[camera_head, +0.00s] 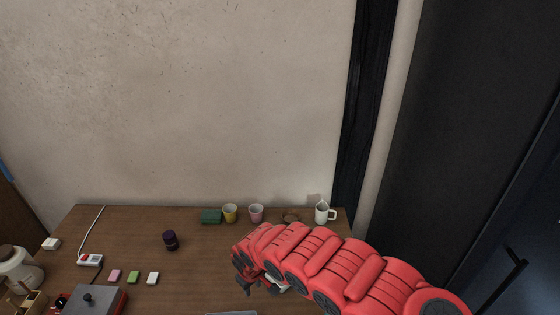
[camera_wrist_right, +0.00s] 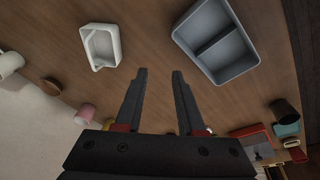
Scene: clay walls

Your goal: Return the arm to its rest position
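My right arm, red and segmented, reaches in from the lower right of the head view over the wooden table (camera_head: 205,262). My right gripper (camera_head: 246,285) is at the arm's end above the table, mostly hidden by the wrist. In the right wrist view, the gripper (camera_wrist_right: 160,72) has its two dark fingers apart, with only bare table showing between them. It is open and holds nothing. My left arm and gripper are not in view.
A white tray (camera_wrist_right: 89,33) and a grey two-compartment tray (camera_wrist_right: 254,57) lie beyond the fingers. A dark cup (camera_head: 170,240) stands left of the arm.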

